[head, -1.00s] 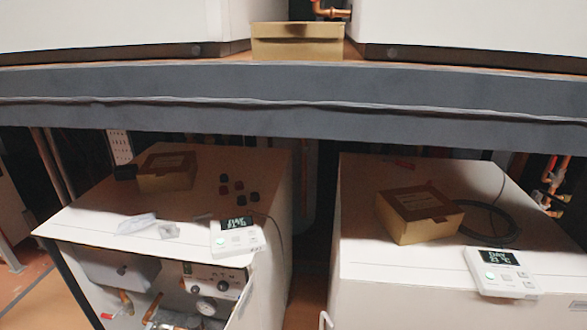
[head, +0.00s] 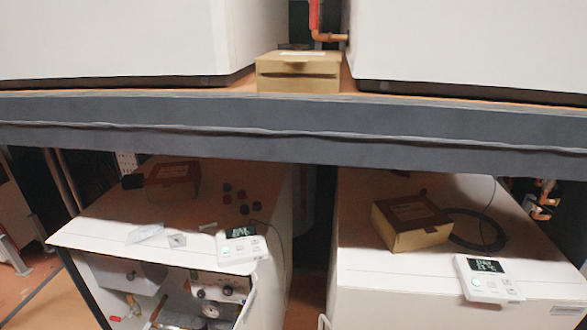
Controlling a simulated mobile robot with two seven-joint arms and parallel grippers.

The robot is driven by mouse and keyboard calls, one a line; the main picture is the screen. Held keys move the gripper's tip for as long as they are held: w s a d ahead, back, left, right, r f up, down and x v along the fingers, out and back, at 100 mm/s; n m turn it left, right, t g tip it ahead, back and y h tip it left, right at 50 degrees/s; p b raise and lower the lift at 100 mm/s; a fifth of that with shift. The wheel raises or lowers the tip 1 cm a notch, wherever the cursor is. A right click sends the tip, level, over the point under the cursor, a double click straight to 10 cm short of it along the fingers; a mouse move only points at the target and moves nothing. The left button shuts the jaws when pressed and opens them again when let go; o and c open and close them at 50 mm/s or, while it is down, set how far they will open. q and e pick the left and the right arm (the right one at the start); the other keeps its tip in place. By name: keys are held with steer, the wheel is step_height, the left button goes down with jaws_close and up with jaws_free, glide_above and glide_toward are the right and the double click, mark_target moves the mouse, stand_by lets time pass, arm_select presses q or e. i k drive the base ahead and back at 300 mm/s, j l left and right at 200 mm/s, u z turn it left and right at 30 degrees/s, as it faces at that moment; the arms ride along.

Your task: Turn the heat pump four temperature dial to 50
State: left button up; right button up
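Two white heat pump cabinets stand under a dark grey shelf. The left cabinet (head: 100,215) has an open front that shows a small panel with dark knobs (head: 202,292), a round gauge (head: 211,310) and copper pipes. A white thermostat (head: 241,248) lies on its top. The right cabinet (head: 400,297) is closed in front, with another white thermostat (head: 488,280) on its top near the front edge; its display is lit but blurred. I cannot tell which unit is number four, and no dial setting is readable. Neither of my grippers is in view.
The grey shelf beam (head: 300,125) crosses above both cabinets and carries two large white units and a cardboard box (head: 298,72). More boxes (head: 411,221) (head: 173,181), several dark caps and a cable lie on the lower cabinets.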

mark_target(227, 291)
steer(key=k+j, duration=0.1)
steer(key=k, duration=0.35)
steer(key=k+j, duration=0.1)
steer(key=k, duration=0.35)
